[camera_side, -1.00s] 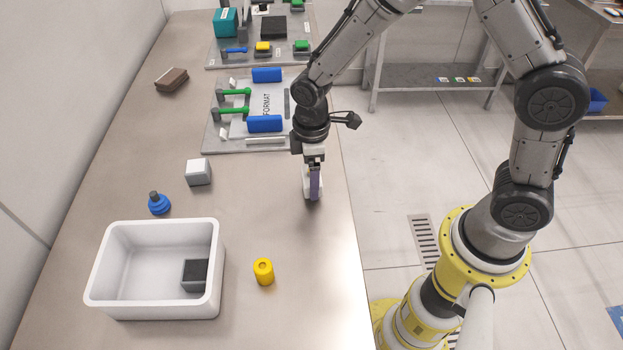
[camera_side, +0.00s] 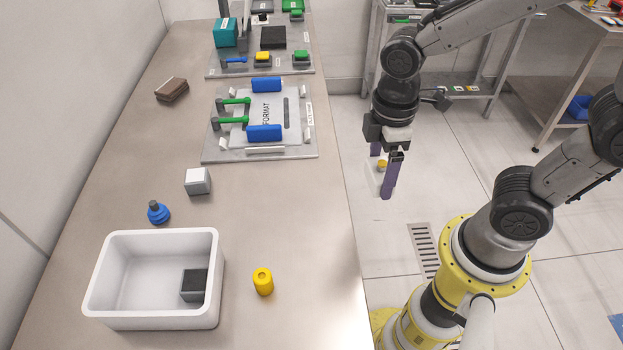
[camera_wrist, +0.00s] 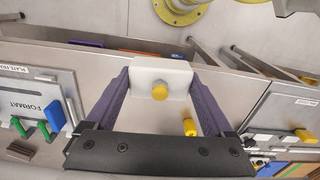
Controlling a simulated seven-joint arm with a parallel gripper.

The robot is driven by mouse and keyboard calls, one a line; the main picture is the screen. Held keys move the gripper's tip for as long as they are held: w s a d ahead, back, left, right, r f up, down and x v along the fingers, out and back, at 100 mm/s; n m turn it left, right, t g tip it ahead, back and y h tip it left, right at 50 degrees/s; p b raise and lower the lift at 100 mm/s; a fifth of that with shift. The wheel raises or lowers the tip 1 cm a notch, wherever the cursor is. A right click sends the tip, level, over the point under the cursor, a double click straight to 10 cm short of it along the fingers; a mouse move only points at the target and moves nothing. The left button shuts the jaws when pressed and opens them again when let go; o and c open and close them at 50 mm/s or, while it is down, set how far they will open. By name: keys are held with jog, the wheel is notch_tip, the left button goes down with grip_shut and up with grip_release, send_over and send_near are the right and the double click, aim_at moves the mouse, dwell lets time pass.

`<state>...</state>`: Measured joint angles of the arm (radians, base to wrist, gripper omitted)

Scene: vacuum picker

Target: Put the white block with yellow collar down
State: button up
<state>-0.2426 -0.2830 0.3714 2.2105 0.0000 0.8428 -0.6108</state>
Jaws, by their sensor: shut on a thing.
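The white block with yellow collar (camera_wrist: 145,73) is between the purple fingers of my gripper (camera_wrist: 160,82) in the wrist view, with its round yellow part facing the camera. My gripper is shut on it. In the side view my gripper (camera_side: 381,176) hangs in the air to the right of the table's right edge. The block (camera_side: 372,184) shows there only in part, behind the near finger. It touches no surface that I can see.
The steel table (camera_side: 290,215) has bare room at its middle and right. On it are a white bin (camera_side: 150,320) with a dark-topped block (camera_side: 194,284), a yellow cylinder (camera_side: 263,282), a blue knobbed piece (camera_side: 158,213), a grey block (camera_side: 198,181), a brown block (camera_side: 172,90) and a FORMAT plate (camera_side: 225,140).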

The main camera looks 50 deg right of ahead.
jog(key=shift+s, duration=0.1)
jog(key=w+a+r+m, duration=0.2)
jog(key=w, duration=0.3)
jog(key=n, duration=0.1)
send_over(229, 220)
jog(key=s, duration=0.1)
jog(key=f, duration=1)
jog(key=shift+d+f, duration=0.15)
jog(key=shift+d, duration=0.1)
jog(key=shift+w+a+f, duration=0.2)
jog(key=shift+w+f, duration=0.25)
jog(key=shift+f, duration=1.75)
jog(key=shift+f, duration=0.1)
